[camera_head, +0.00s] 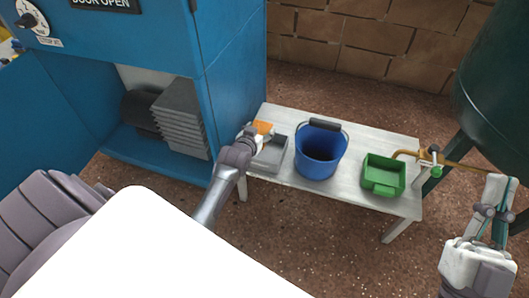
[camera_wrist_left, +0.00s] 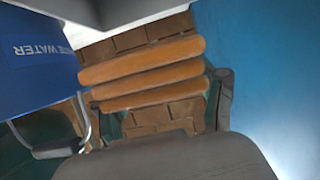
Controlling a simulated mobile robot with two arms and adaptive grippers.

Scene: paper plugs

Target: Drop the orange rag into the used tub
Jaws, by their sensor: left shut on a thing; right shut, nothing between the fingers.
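The orange rag (camera_head: 264,127) is held in my left gripper (camera_head: 254,133), which is shut on it above the left end of the bench. In the left wrist view the folded rag (camera_wrist_left: 143,72) lies across between the two fingers. A grey tray (camera_head: 270,156) sits on the bench just below the gripper. A green tub (camera_head: 383,176) stands on the bench's right part. No label marking a used tub can be read in either view. My right gripper (camera_head: 497,198) is shut and empty at the far right, away from the bench.
A blue bucket (camera_head: 320,154) with a dark handle stands mid-bench; the left wrist view shows "WATER" on a blue surface (camera_wrist_left: 38,58). A blue cabinet (camera_head: 233,85) with stacked grey trays (camera_head: 180,118) borders the bench's left. A brass tap (camera_head: 427,157) reaches near the green tub.

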